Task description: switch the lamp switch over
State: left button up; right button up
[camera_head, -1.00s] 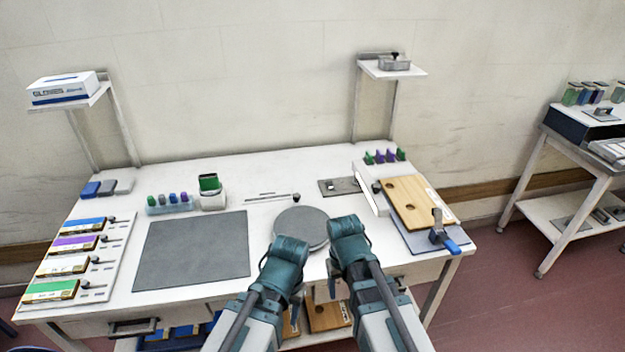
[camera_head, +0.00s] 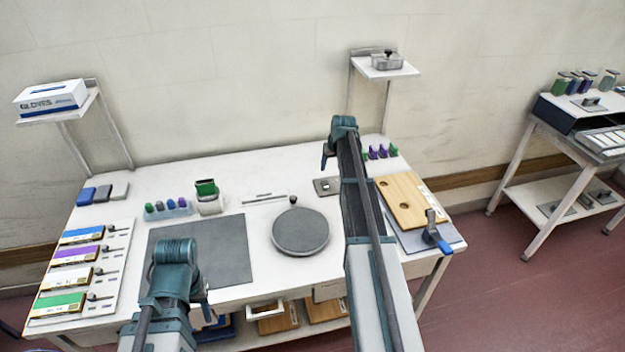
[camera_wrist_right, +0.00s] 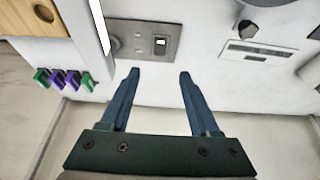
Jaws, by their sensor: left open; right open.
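A grey metal plate (camera_head: 322,187) lies at the back of the white bench. In the right wrist view the plate (camera_wrist_right: 143,32) carries a small dark rocker, apparently the lamp switch (camera_wrist_right: 160,45), with a pale end. Which way it is set is too small to tell. My right gripper (camera_head: 326,160) is reached out above the back of the bench, near the plate. In the wrist view its open, empty fingers (camera_wrist_right: 159,73) point toward the switch, apart from it. My left gripper (camera_head: 205,298) is open over the bench's front edge, far from the switch.
A round knob (camera_wrist_right: 113,44) sits beside the switch. A white upright panel (camera_wrist_right: 99,25) and green and purple pegs (camera_wrist_right: 62,79) are close by. A round grey disc (camera_head: 300,232) and grey mat (camera_head: 228,255) lie in front. A shelf post stands behind.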

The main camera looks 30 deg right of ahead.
aim_at(326, 185)
jog(key=b+x, duration=1.2)
jog(key=x, duration=0.2)
jog(key=shift+a+b, duration=0.1)
jog(key=shift+b, duration=0.3)
jog(key=shift+s, duration=0.1)
grip_shut()
